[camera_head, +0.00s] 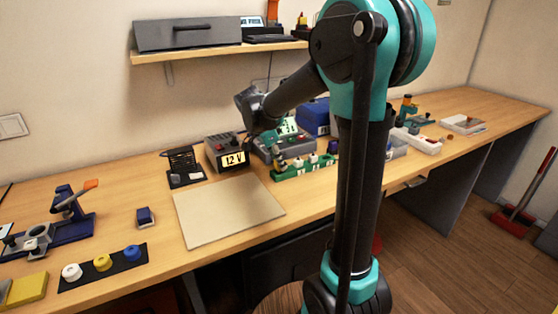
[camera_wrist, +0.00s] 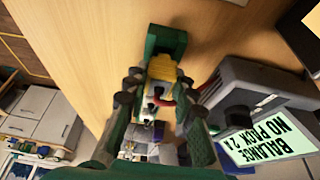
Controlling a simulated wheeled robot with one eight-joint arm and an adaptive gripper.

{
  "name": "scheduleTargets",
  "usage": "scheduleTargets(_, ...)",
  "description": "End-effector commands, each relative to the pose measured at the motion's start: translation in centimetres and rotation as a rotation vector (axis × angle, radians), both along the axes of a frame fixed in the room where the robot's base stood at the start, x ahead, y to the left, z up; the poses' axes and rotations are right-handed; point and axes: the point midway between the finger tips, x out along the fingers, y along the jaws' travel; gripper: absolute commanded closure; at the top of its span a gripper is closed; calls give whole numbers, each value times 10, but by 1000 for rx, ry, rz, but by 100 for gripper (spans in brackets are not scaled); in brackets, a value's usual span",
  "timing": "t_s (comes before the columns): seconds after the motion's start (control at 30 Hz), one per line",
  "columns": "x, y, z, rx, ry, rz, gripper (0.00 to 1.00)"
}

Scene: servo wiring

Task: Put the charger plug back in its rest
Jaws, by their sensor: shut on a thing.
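A yellow plug (camera_wrist: 163,68) is between the fingertips of my gripper (camera_wrist: 160,88) in the wrist view. My gripper is shut on it. A short red lead runs from near the plug toward the grey charger (camera_wrist: 245,95), whose screen reads "BALANCE NO PACK". A green holder (camera_wrist: 168,40) is right at the plug's far end; I cannot tell whether the plug is seated in it or only beside it. In the head view the charger (camera_head: 287,128) stands at the back of the bench, behind a green strip (camera_head: 318,171). My gripper is small and dark there, near the charger.
A power unit reading 12 V (camera_head: 233,160) stands left of the charger. A blue box (camera_head: 314,116) is behind it. A pale mat (camera_head: 228,212) lies clear in front. A black strip with coloured knobs (camera_head: 104,267) and a blue fixture (camera_head: 66,222) are at left.

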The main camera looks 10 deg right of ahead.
Motion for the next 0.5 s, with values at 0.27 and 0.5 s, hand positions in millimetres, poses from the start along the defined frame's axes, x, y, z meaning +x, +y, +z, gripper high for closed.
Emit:
scheduleTargets(0.27, 0, 0, -7, 0, 0, 0, 100)
scheduleTargets(0.5, 0, 0, -12, 0, 0, 0, 100)
